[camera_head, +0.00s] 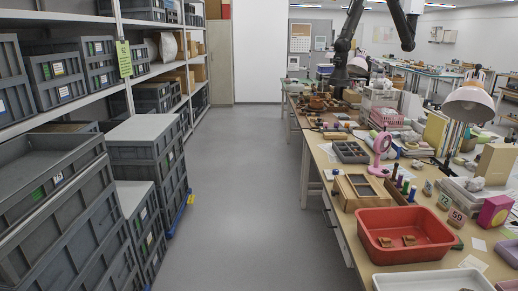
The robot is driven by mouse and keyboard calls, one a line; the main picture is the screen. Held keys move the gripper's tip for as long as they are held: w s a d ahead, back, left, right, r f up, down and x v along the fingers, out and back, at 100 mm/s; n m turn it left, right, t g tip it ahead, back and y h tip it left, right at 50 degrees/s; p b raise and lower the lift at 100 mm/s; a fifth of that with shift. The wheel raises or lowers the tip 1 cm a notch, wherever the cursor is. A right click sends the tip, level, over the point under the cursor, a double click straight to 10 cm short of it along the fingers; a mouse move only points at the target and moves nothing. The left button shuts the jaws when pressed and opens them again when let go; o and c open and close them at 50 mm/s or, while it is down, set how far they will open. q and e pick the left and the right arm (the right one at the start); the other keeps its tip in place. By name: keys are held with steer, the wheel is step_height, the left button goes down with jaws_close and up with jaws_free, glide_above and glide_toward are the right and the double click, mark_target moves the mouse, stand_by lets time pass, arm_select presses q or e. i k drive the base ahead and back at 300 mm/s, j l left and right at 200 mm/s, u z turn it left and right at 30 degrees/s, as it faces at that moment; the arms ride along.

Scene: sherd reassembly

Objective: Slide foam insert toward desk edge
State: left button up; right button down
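I cannot make out a foam insert for certain. On the long desk (335,217) at the right, a grey compartment tray (350,152) lies close to the left edge. Nearer, a wooden box (345,190) with a dark panel inside sits by the same edge. Whether either holds foam, I cannot tell. Neither of my grippers is in view.
A red basin (385,258) holding small brown pieces and a white tray (430,281) stand at the near desk end. A pink magnifier (380,146) and lamp (468,100) stand behind. Stacked grey crates (147,150) line the left. The grey aisle floor (245,200) is clear.

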mark_target(345, 154)
steer(key=i, duration=1.45)
steer(key=i+j+z, duration=0.1)
steer(key=i+z, duration=0.15)
steer(key=i, duration=0.3)
steer(key=i+j+z, duration=0.2)
steer(key=i, duration=0.3)
steer(key=i+j+z, duration=0.25)
steer(key=i, duration=0.25)
steer(key=i+j+z, duration=0.25)
steer(key=i, duration=0.25)
